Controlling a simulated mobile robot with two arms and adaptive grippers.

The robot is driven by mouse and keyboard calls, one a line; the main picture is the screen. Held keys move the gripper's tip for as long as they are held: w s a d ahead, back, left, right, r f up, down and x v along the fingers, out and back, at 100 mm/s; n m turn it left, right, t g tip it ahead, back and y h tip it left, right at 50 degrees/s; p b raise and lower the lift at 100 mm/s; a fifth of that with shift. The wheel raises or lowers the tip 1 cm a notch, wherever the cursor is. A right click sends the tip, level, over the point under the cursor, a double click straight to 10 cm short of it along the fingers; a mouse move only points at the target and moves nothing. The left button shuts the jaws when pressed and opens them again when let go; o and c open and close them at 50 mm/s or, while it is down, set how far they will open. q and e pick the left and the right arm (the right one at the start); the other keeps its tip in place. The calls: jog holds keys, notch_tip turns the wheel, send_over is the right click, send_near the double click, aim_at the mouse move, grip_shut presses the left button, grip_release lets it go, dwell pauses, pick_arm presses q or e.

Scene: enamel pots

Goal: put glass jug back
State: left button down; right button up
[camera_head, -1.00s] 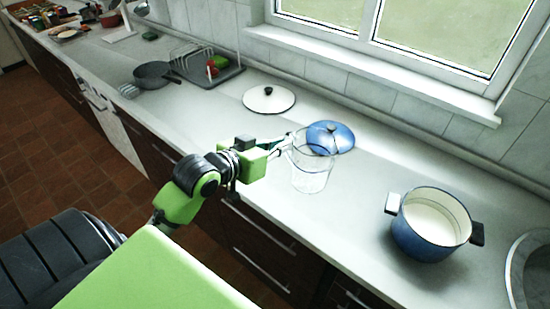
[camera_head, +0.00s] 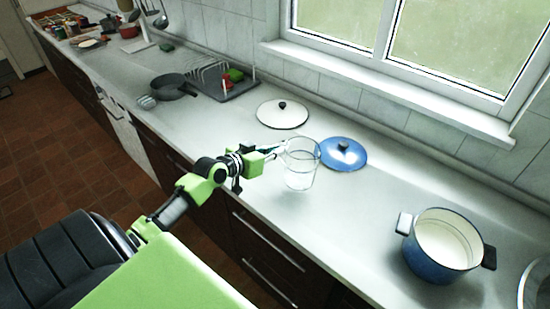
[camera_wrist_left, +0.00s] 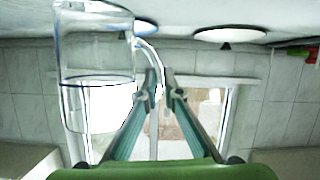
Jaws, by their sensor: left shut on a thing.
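The clear glass jug (camera_head: 303,166) is near the middle of the head view, in front of the blue lid. My left gripper (camera_head: 284,148) is shut on the jug's handle, with the jug to its right. In the left wrist view the jug (camera_wrist_left: 97,75) fills the left side, and its handle passes between the fingertips (camera_wrist_left: 159,92). That view looks upside down, with the counter at the top. Whether the jug touches the counter is hard to tell. My right gripper is not in view.
A blue pot (camera_head: 442,247) stands at the right beside the sink edge. A blue lid (camera_head: 343,157) and a white lid (camera_head: 283,116) lie behind the jug. A dark pan (camera_head: 171,88) and a dish rack (camera_head: 215,86) are further left. The counter between jug and pot is clear.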

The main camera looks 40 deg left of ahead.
pick_arm(q)
jog(key=f, duration=0.2)
jog(key=a+f, duration=0.1)
jog(key=f, duration=0.1)
jog(key=shift+w+p, duration=0.3)
jog(key=shift+w, duration=0.05)
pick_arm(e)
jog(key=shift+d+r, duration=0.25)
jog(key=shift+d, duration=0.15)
pick_arm(q)
jog(key=shift+f, duration=0.2)
jog(key=c, duration=2.2)
grip_release()
jog(key=shift+s, duration=0.1)
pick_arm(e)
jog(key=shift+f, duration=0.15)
